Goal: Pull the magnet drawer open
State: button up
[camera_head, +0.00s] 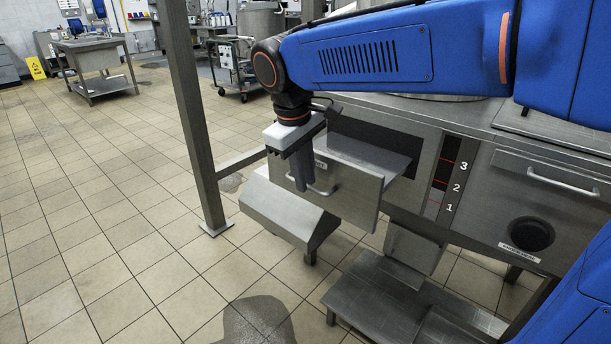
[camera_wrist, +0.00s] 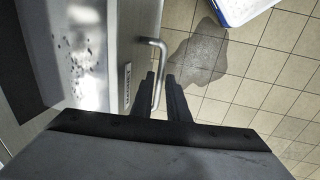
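The magnet drawer (camera_head: 357,189) stands out from the steel machine in the head view, with part of its inside showing behind the front panel. In the wrist view the drawer front (camera_wrist: 143,22) runs down the middle, with a small label on it and dark specks on the surface to its left. The bar handle (camera_wrist: 160,58) also shows in the head view (camera_head: 322,190). My gripper (camera_wrist: 161,78) has one finger on each side of the handle and looks shut on it. In the head view my gripper (camera_head: 302,183) points down at the drawer front and hides part of the handle.
A sloped steel box (camera_head: 285,212) sits below the drawer. A steel post (camera_head: 195,110) stands to the left. A steel step (camera_head: 385,300) is on the floor in front of the machine. Another handled panel (camera_head: 560,180) is at right.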

jog(key=shift+o, duration=0.9)
notch_tip(320, 180, up, 17)
jog(key=s+a, duration=0.2)
jog(key=shift+s+a, duration=0.2)
